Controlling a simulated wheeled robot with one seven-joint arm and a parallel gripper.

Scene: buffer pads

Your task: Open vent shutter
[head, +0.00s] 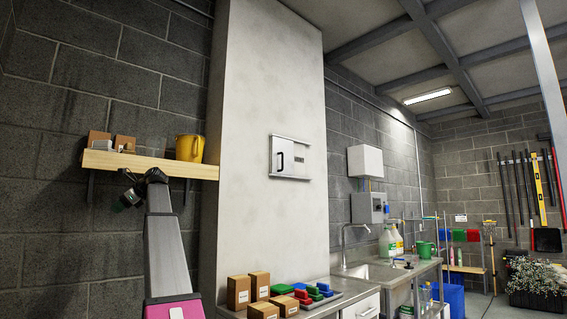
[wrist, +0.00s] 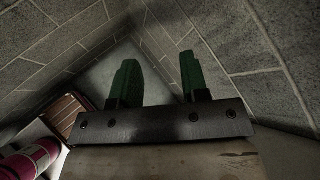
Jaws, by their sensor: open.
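The vent shutter (head: 283,158) is a white panel with a dark C-shaped handle (head: 279,161), set in a metal frame (head: 307,171) on the pale column. The panel covers the left part of the frame; a small grey-beige area (head: 301,160) shows at its right. My gripper (head: 124,199) is at the left, below the wooden shelf and well apart from the shutter. In the wrist view my gripper (wrist: 157,80) has two green fingers spread apart, with nothing between them. The shutter does not show in the wrist view.
Cardboard boxes (head: 238,292) and coloured pads (head: 303,294) lie on the counter below the shutter.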

